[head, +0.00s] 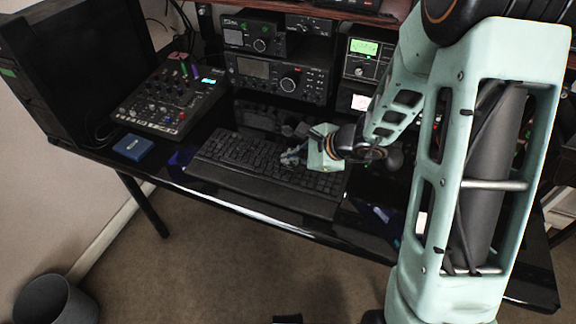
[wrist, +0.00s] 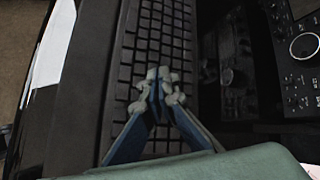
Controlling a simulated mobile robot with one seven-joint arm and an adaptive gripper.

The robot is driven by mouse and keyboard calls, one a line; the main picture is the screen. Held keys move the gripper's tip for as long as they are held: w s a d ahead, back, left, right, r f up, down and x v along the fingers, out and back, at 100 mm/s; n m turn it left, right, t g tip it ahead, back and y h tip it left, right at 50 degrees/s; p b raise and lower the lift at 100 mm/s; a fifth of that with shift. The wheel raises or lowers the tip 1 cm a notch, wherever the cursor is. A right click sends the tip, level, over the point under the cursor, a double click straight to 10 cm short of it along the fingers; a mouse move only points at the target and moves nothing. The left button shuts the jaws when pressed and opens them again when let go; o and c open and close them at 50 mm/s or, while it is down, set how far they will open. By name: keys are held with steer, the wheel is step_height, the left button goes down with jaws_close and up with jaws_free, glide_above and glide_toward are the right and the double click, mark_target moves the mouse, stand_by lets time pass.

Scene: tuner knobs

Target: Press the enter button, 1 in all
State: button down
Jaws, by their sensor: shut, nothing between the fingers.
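A black keyboard (head: 232,150) lies on the dark desk in the head view. It runs lengthwise up the wrist view (wrist: 155,28). My gripper (head: 288,158) is over the right part of the keyboard, with its fingers pointing left. In the wrist view my gripper (wrist: 157,76) is shut, its two tips together over the key rows, with nothing held. The tips cover the keys beneath them, and I cannot tell whether they touch. Key labels are too small to read, so I cannot pick out the enter button.
A mixer panel (head: 165,104) with knobs and a blue box (head: 132,147) stand left of the keyboard. Stacked radios (head: 276,78) stand behind it. The desk's front edge (head: 255,212) is close below the keyboard. A dark bin (head: 55,301) stands on the floor.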

mark_target(290, 169)
steer(key=shift+f+b, duration=0.5)
steer(key=shift+b, duration=0.25)
steer(key=shift+f+b, duration=0.3)
steer(key=shift+b, duration=0.15)
stand_by(0.5)
steer(key=shift+r, duration=0.2)
steer(key=shift+r+p, duration=0.45)
steer(key=shift+r, duration=0.15)
steer(key=shift+r+p, duration=1.85)
steer(key=shift+r, duration=0.75)
steer(key=shift+f, duration=0.1)
steer(key=shift+s, duration=0.1)
